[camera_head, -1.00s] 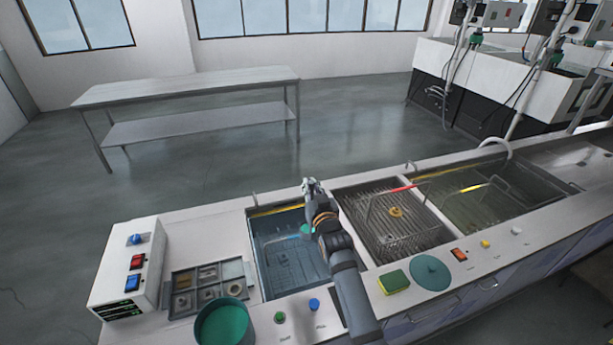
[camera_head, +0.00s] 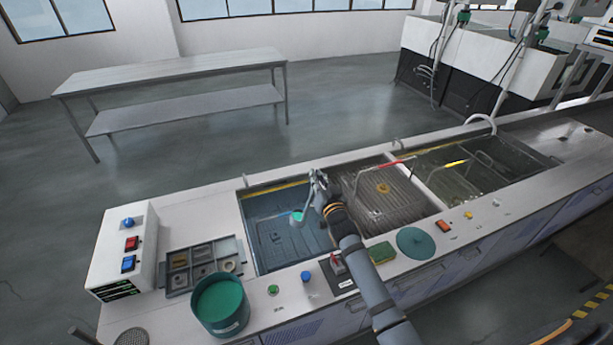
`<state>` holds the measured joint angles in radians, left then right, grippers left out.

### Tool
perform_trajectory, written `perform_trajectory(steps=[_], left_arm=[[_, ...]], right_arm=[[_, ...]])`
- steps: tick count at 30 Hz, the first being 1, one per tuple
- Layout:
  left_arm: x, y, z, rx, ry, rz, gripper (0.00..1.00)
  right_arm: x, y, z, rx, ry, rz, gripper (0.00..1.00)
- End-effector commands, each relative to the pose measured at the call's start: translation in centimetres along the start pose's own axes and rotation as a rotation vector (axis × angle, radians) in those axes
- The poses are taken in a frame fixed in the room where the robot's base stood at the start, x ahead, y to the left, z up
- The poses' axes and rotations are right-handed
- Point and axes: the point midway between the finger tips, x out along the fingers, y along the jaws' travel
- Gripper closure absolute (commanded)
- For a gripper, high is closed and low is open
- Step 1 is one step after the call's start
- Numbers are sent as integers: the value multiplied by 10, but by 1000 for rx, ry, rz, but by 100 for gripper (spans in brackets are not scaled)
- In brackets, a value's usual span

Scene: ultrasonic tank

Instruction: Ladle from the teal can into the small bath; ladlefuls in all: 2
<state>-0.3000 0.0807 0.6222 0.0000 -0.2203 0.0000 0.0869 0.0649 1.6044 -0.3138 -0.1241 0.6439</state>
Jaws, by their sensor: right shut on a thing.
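The teal can (camera_head: 232,327) stands open at the counter's front edge, with teal contents visible inside. The small bath (camera_head: 262,215) is the blue-grey basin behind it and to the right. My right gripper (camera_head: 318,181) is shut on the ladle (camera_head: 308,203), over the right part of the bath. The ladle's handle slopes down left to its bowl, which shows teal and is over the bath. I cannot tell the bowl's exact height or tilt. My left gripper is out of view.
A divided parts tray (camera_head: 164,263) and a white control box (camera_head: 123,250) stand left of the bath. A ribbed basin (camera_head: 400,210) adjoins it on the right. A green sponge (camera_head: 382,253) and a round teal lid (camera_head: 416,242) lie in front.

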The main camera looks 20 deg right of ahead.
Motion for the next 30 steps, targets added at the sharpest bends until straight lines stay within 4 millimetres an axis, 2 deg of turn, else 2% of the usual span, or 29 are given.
perform_trajectory(steps=[3,6,8,16,24,30], left_arm=[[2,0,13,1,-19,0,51],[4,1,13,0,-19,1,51],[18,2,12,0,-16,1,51],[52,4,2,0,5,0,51],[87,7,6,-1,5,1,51],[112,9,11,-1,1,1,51]], right_arm=[[0,16,-1,71,4,-1,100],[-1,29,-2,136,6,-1,100],[-1,38,7,177,7,-1,100],[-2,70,19,353,14,-3,100],[-3,100,30,522,19,-4,100],[-3,112,40,605,21,-4,100]])
